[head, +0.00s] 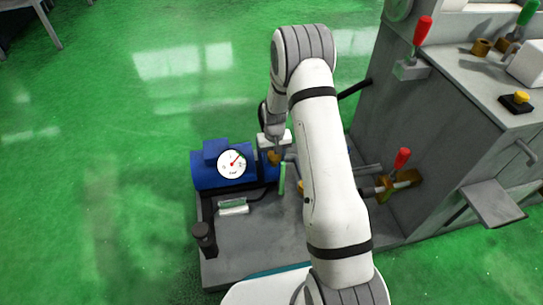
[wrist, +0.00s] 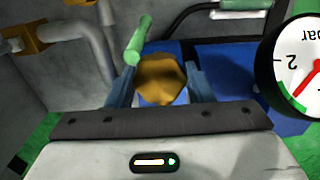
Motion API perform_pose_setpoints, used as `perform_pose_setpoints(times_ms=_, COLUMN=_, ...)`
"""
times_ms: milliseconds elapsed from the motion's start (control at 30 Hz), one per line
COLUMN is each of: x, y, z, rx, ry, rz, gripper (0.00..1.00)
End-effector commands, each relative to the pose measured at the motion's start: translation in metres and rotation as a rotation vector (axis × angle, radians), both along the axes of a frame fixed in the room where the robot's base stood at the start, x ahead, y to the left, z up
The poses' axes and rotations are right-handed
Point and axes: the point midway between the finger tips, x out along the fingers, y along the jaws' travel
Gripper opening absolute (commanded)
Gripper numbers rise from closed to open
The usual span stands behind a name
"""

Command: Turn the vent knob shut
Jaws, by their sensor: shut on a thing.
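The vent knob, a brass faceted knob (wrist: 162,80), sits between the two fingers of my gripper (wrist: 160,88) in the wrist view. My gripper is shut on it, with a finger on each side. My gripper and arm partly hide that area. The knob's turn position cannot be read from these views.
A round pressure gauge (head: 231,164) with a red needle stands close left of my gripper, in front of a blue motor (head: 207,172). A green handle (wrist: 138,40) and grey pipes (wrist: 100,40) are near the knob. The grey machine cabinet (head: 375,130) stands right. Green floor lies open left.

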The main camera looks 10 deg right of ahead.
Motion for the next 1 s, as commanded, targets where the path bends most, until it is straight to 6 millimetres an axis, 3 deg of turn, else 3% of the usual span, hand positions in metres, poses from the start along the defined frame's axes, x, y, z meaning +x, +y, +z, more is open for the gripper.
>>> perform_pose_setpoints(times_ms=367, x=-0.0001, y=0.0015, z=0.0017, rx=0.003, ry=0.001, rz=-0.140, gripper=0.23)
perform_pose_setpoints(times_ms=1000, x=-0.0002, y=0.0013, z=0.0016, rx=0.002, ry=0.001, rz=-0.730, gripper=0.23)
